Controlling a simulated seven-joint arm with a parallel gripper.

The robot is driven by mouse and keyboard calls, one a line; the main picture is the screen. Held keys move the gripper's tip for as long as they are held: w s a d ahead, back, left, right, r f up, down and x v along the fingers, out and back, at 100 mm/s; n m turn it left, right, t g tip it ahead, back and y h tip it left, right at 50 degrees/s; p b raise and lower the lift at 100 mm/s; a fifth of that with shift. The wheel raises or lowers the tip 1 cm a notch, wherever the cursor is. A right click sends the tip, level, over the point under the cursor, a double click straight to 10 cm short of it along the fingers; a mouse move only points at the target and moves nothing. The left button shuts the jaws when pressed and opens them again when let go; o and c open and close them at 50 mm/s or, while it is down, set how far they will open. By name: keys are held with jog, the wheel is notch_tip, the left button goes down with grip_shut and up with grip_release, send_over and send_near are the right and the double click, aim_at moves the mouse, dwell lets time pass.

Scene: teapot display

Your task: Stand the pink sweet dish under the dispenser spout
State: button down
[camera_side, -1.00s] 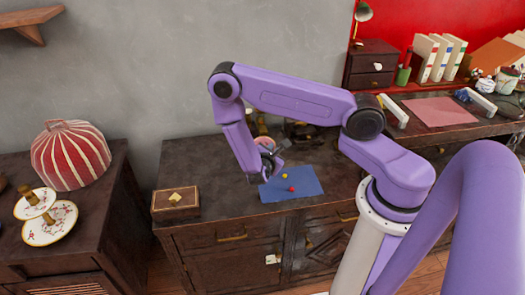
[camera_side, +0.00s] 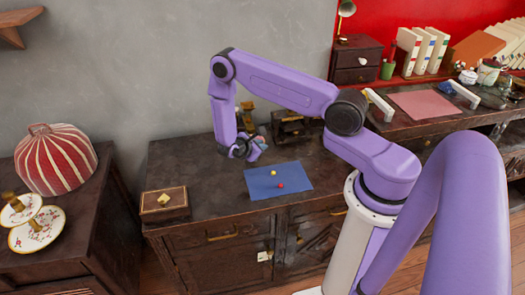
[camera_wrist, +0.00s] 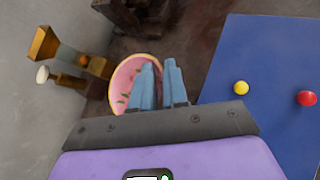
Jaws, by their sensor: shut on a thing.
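The pink sweet dish (camera_wrist: 124,78) shows in the wrist view as a round pink plate with a pale rim and small green marks. My gripper (camera_wrist: 160,68) is shut on its near right edge with blue fingers that cover part of it. In the side view my gripper (camera_side: 256,148) is low over the back of the cabinet, and the dish is hard to make out there. A brass fixture (camera_wrist: 45,45) with a white knob, seemingly the dispenser, stands left of the dish in the wrist view. It also shows behind my arm in the side view (camera_side: 248,112). I cannot tell whether the dish touches the cabinet top.
A blue mat (camera_side: 262,189) carries a yellow ball (camera_side: 274,173) and a red ball (camera_side: 281,186). A dark metal object (camera_side: 297,127) stands at the back wall. A wooden box (camera_side: 164,204) sits at the left end. The cabinet top between box and mat is clear.

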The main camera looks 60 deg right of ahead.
jog(key=d, duration=0.1)
jog(key=w, duration=0.1)
jog(key=d, duration=0.1)
jog(key=shift+w+d+f+m+g, duration=0.25)
jog(key=shift+d+f+m+g, duration=0.05)
jog(key=shift+f, duration=2.25)
jog(key=shift+w+d, duration=2.65)
jog(key=shift+f, duration=0.25)
jog(key=c, duration=1.1)
grip_release()
jog(key=shift+w+r, duration=0.15)
jog(key=shift+w, duration=0.05)
